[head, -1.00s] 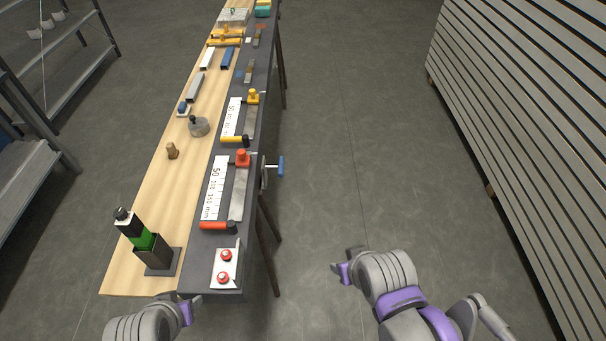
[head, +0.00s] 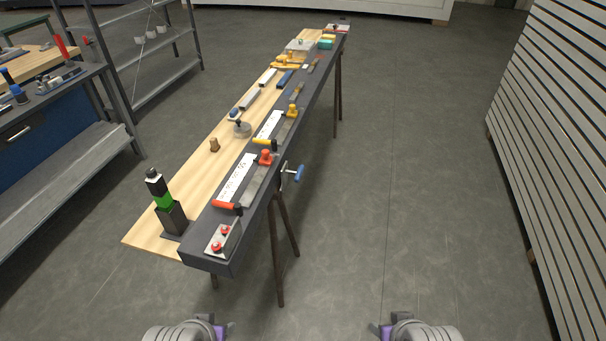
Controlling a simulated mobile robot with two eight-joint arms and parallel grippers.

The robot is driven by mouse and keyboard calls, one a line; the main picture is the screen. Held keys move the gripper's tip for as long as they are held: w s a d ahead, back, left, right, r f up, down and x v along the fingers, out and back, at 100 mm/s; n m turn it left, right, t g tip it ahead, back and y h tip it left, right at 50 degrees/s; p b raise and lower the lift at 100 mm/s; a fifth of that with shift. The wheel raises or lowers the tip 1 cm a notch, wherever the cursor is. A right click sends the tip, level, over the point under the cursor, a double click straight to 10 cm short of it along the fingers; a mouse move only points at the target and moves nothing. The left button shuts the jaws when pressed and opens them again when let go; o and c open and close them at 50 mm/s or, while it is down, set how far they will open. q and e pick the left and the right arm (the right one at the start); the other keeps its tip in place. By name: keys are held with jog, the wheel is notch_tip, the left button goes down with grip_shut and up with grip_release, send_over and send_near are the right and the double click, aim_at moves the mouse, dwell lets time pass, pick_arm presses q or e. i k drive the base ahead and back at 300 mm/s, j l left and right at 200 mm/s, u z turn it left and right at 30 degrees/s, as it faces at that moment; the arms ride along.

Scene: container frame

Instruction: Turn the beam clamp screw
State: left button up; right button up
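A beam clamp (head: 284,178) sits on the right long edge of the dark bench beam. My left gripper (head: 229,331) is at the bottom edge, in front of the bench's near end and well short of the clamp. My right gripper (head: 376,330) is at the bottom edge, right of the bench. Both are apart from the clamp and mostly cut off by the frame, so their finger openings are unclear.
The long narrow bench (head: 210,262) carries red and yellow clamps, a green-and-black post (head: 165,204) and a plate with red buttons (head: 222,239). Trestle legs (head: 276,250) stand under it. A slatted wall (head: 560,130) is at right. Floor between is clear.

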aim_at(298, 173)
jog(key=i+u, duration=0.1)
jog(key=u, duration=4.15)
jog(key=k+l, duration=2)
jog(key=k, duration=0.2)
jog(key=k+l, duration=0.95)
jog(key=k, duration=0.15)
jog(key=l+u, duration=0.05)
